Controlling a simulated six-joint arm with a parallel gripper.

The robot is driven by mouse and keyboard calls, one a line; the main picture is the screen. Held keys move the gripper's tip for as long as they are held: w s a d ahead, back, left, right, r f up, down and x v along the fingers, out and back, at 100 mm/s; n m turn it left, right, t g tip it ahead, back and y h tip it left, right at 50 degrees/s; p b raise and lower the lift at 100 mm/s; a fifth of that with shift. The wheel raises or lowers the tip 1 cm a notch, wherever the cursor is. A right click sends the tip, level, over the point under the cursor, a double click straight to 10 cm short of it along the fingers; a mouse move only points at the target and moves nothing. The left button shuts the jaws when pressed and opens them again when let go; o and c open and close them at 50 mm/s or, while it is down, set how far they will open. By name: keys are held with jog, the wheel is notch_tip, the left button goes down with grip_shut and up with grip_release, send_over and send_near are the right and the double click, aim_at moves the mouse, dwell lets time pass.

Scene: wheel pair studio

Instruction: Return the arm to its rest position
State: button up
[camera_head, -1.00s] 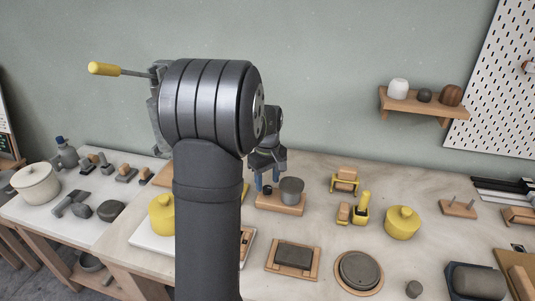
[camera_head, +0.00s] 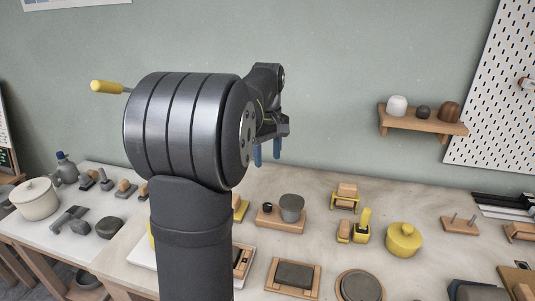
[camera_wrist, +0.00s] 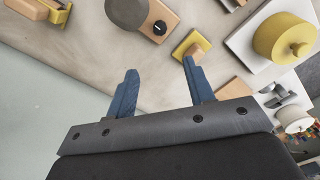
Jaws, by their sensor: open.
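My gripper (camera_head: 267,153) is raised above the back of the table (camera_head: 330,202), with its blue fingers pointing down. In the wrist view its two blue fingers (camera_wrist: 158,88) stand apart with nothing between them. Part of the table behind my arm is hidden in the head view.
A wooden shelf (camera_head: 423,122) with small pots is on the wall at the right. The air around the gripper is clear.

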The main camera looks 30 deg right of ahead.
aim_at(267, 205)
jog(key=shift+f, duration=0.1)
dwell(0.5)
notch_tip(267, 205, down, 17)
jog(key=shift+f, duration=0.15)
dwell(0.4)
jog(key=m, duration=0.4)
jog(key=shift+m, duration=0.3)
jog(key=m, duration=0.4)
jog(key=shift+m, duration=0.3)
jog(key=m, duration=0.4)
jog(key=shift+m, duration=2.5)
